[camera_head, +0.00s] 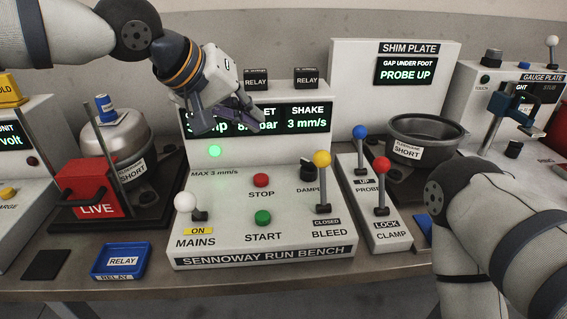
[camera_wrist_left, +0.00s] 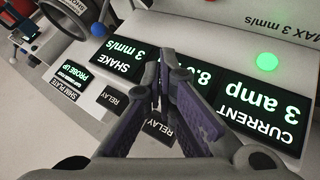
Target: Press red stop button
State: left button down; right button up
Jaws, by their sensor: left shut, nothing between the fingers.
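The red STOP button (camera_head: 261,180) sits on the sloped white top of the Sennoway run bench (camera_head: 215,243), above the green START button (camera_head: 263,217). My left gripper (camera_head: 250,116) is shut and empty. It hangs in front of the bench's upright display, above and slightly left of the STOP button and clear of it. In the left wrist view the shut fingers (camera_wrist_left: 162,75) appear over the display panel (camera_wrist_left: 225,65), and the STOP button is out of that view. The right gripper is out of view; only my right arm shows at the lower right.
A green lamp (camera_head: 214,151) is lit on the bench. Around STOP stand the yellow BLEED lever (camera_head: 322,160), the black DAMPER knob (camera_head: 307,170) and the white MAINS lever (camera_head: 185,202). The PROBE (camera_head: 360,133) and CLAMP (camera_head: 381,165) levers stand to the right.

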pick_arm(q)
jog(key=shift+w+d, duration=0.2)
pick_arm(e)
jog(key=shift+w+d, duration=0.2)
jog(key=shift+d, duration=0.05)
pick_arm(q)
jog(key=shift+s+a, duration=0.1)
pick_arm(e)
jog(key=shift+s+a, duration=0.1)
pick_arm(q)
jog(key=b, duration=0.1)
send_over(257, 176)
notch_tip(257, 176, down, 7)
jog(key=shift+f, duration=0.9)
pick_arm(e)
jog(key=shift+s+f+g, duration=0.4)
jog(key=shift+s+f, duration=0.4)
pick_arm(q)
jog(key=shift+f, duration=0.4)
